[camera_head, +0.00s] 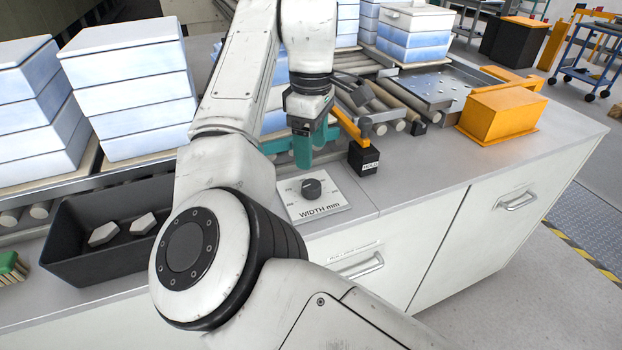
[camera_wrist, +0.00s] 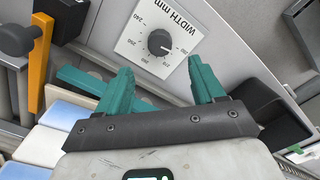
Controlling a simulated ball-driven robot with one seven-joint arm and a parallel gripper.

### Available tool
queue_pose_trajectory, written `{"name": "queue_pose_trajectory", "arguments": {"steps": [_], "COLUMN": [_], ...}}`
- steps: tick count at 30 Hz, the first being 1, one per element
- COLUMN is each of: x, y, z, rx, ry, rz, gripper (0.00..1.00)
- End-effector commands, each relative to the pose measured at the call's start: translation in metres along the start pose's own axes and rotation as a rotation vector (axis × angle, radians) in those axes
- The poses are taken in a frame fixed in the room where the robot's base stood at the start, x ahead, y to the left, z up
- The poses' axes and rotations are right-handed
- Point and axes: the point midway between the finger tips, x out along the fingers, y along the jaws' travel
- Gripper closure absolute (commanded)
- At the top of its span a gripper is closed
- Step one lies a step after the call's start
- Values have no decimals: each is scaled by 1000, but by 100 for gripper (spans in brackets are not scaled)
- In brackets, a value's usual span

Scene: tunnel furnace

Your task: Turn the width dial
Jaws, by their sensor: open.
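The width dial (camera_head: 312,188) is a black round knob on a white plate (camera_head: 325,208) marked "WIDTH mm", on the grey counter top. In the wrist view the dial (camera_wrist: 160,42) shows upside down, with numbers around it, beyond the fingertips and roughly in line with the gap between them. My gripper (camera_head: 312,158) has green fingers and is above and behind the dial in the head view. In the wrist view my gripper (camera_wrist: 160,80) is open, with nothing between its fingers. It is apart from the dial.
A dark tray (camera_head: 88,262) with pale pieces is at left. Stacked white-blue boxes (camera_head: 135,85) stand on rollers behind. An orange box (camera_head: 502,112) sits at right. Counter between is clear.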

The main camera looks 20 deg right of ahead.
Motion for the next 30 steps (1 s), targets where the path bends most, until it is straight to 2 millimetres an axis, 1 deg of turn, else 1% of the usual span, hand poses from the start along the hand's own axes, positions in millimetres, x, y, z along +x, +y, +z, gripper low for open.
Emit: {"name": "queue_pose_trajectory", "arguments": {"steps": [1,3,9,12,15,20,27,30], "x": [10,24,59,72,82,88,89,88], "y": [-1,0,0,0,0,0,0,0], "z": [0,0,0,1,1,1,1,1], "rx": [0,1,2,3,3,4,4,4], "ry": [-1,-1,0,0,0,0,0,0], "rz": [-1,-2,0,0,0,2,1,1], "gripper": [32,32,32,32,32,32,32,41]}}
